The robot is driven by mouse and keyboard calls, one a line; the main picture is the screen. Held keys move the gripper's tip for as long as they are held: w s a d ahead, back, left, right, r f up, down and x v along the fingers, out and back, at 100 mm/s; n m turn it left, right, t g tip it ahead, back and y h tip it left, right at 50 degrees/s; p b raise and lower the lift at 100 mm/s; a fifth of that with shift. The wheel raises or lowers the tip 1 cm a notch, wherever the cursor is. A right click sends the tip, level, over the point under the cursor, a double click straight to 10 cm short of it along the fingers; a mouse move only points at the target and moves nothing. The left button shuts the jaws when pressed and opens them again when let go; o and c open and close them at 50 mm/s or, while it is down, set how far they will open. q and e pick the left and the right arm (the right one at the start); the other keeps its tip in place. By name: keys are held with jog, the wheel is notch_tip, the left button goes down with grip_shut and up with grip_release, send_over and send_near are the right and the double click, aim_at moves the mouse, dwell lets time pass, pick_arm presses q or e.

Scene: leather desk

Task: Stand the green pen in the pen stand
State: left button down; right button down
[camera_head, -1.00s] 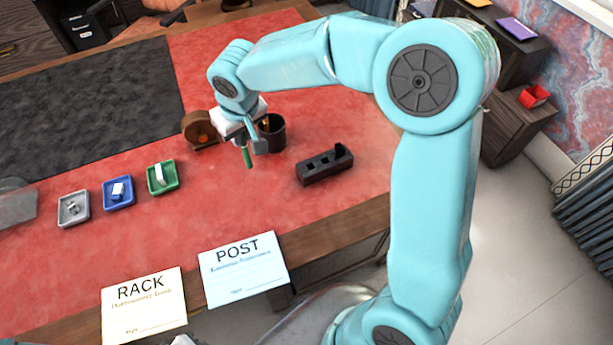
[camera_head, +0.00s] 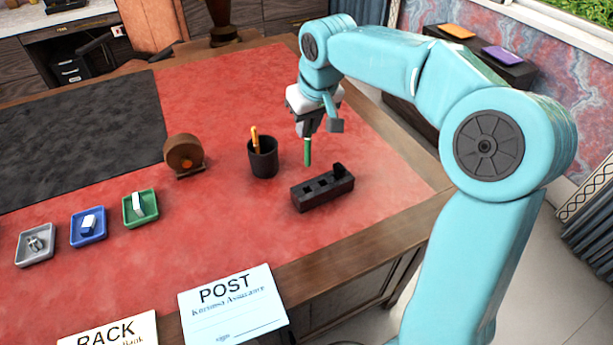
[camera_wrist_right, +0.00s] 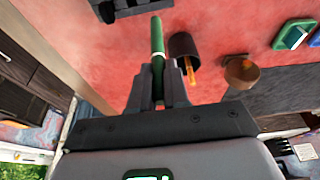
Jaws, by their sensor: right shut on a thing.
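The green pen (camera_head: 308,152) hangs roughly upright, pointing down, from my right gripper (camera_head: 306,130). In the right wrist view the gripper (camera_wrist_right: 160,80) is shut on the pen (camera_wrist_right: 158,38), which sticks out beyond the fingertips. A long black stand (camera_head: 322,191) with square holes in its top lies on the red desktop, just in front of and below the pen. Its edge shows in the right wrist view (camera_wrist_right: 130,8). The pen appears apart from the stand. My left gripper is not in view.
A black cup (camera_head: 263,160) with an orange pen (camera_head: 255,138) stands left of the stand. A brown round holder (camera_head: 184,154) is farther left. Green (camera_head: 128,209), blue (camera_head: 77,230) and grey (camera_head: 24,250) trays hold small items. POST card (camera_head: 232,305) lies near the front edge.

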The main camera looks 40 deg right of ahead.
aim_at(307, 165)
notch_tip(307, 165, down, 12)
jog(key=shift+w+f+b, duration=0.1)
jog(key=shift+f+b, duration=0.15)
jog(key=shift+b, duration=0.35)
jog(key=shift+r, duration=0.1)
jog(key=shift+f, duration=0.25)
jog(key=c, duration=1.1)
grip_release()
jog(key=shift+r, duration=0.5)
jog(key=p+v, duration=0.1)
jog(key=v, duration=1)
jog(key=shift+s+r, duration=0.2)
jog(key=shift+s, duration=0.05)
